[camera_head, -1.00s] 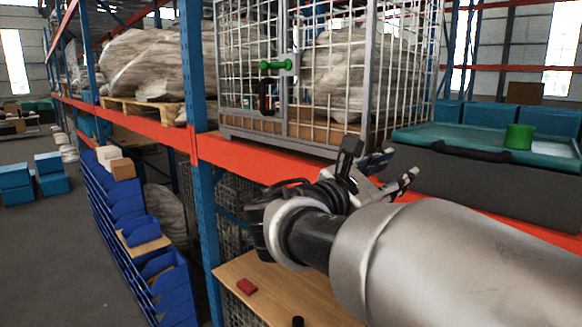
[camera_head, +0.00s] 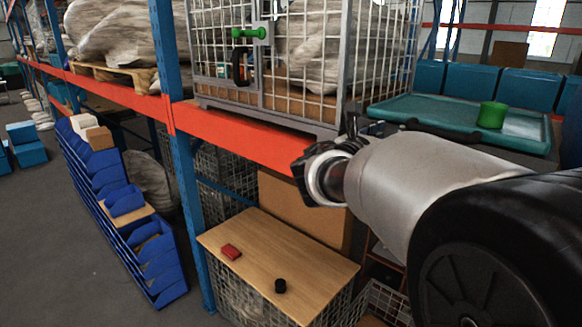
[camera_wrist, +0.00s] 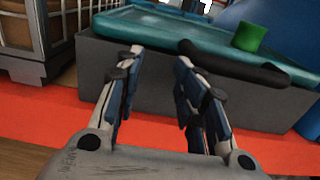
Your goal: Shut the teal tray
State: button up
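The teal tray (camera_head: 430,112) is at the right of the head view, beyond my arm, with a green cup (camera_head: 491,115) on it. A dark handle (camera_head: 443,130) runs along its near edge. In the wrist view the teal tray (camera_wrist: 150,32) sits at the top of a dark grey body, with the black handle (camera_wrist: 240,66) across its front. My gripper (camera_wrist: 160,58) points at this front, its two fingers apart with nothing between them. The fingertips appear just short of the front, left of the handle's middle. My arm mostly hides the gripper in the head view.
A wire cage (camera_head: 300,60) with a green-handled latch stands left of the tray on the orange shelf beam (camera_head: 235,138). Below is a wooden board (camera_head: 300,255) with a red block (camera_head: 231,252) and a black piece (camera_head: 280,286). Blue bins (camera_head: 125,215) stand at the left.

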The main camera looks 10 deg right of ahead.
jog(key=b+v, duration=0.1)
jog(key=v, duration=2.4)
jog(key=shift+a+f, duration=0.15)
jog(key=shift+f, duration=0.05)
jog(key=shift+s, duration=0.2)
jog(key=s+d+f+m+g+y+b, duration=0.2)
jog(key=s+d+f+m+b, duration=0.2)
jog(key=f, duration=0.5)
jog(key=s+d+f+m+g+y+b, duration=0.25)
jog(key=s+f+b, duration=0.2)
jog(key=f, duration=0.55)
jog(key=s+d+f+m+g+y+b, duration=0.25)
jog(key=d+f+m+b, duration=0.2)
jog(key=f, duration=0.45)
jog(key=s+a+f+m+y+b, duration=0.3)
jog(key=a+f+m+b, duration=0.1)
jog(key=f+m, duration=0.3)
jog(key=s+a+f+m+y+b, duration=0.3)
jog(key=f+m+b, duration=0.4)
jog(key=f, duration=0.5)
jog(key=shift+s+a+m+t+y, duration=0.3)
jog(key=shift+s+a+y, duration=0.1)
jog(key=shift+a+y, duration=0.2)
